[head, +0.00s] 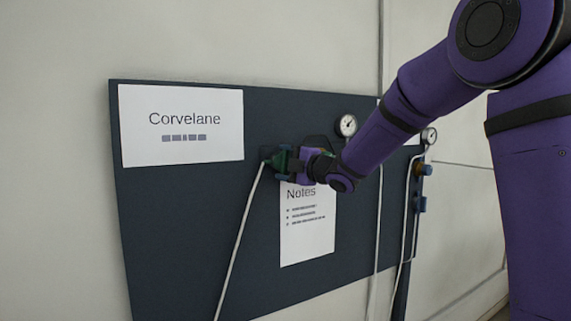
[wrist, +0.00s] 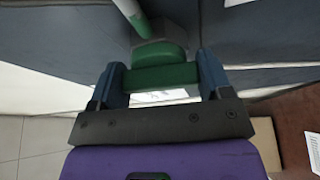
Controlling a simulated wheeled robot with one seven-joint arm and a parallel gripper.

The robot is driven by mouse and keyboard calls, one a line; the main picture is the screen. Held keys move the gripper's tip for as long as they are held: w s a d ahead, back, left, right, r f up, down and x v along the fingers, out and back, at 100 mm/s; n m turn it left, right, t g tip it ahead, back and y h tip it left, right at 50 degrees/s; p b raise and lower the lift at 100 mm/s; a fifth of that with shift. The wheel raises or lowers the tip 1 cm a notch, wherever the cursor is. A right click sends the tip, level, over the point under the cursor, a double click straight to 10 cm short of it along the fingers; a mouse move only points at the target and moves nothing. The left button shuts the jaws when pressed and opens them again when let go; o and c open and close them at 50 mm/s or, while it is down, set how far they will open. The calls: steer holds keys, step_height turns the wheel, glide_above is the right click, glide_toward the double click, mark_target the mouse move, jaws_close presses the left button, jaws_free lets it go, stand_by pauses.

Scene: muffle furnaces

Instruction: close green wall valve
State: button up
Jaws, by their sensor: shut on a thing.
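The green wall valve (wrist: 160,76) shows in the wrist view as a green handle bar with a rounded green hub above it. My gripper (wrist: 160,80) has its two blue fingers at the two ends of the bar, shut on it. In the head view the green valve (head: 281,160) is at the middle of the dark wall panel, partly hidden by my gripper (head: 291,161). A white pipe (head: 240,240) runs down from the valve.
The dark panel (head: 190,230) carries a Corvelane sign (head: 182,126) and a Notes sheet (head: 308,230) just below my gripper. White pipes hang there.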

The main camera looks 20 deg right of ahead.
steer(key=shift+n+g, duration=0.3)
steer(key=shift+n, duration=0.4)
steer(key=o, duration=0.9)
steer(key=shift+s+d, duration=0.1)
steer(key=v, duration=1)
steer(key=shift+s+d, duration=0.1)
steer(key=shift+s, duration=0.15)
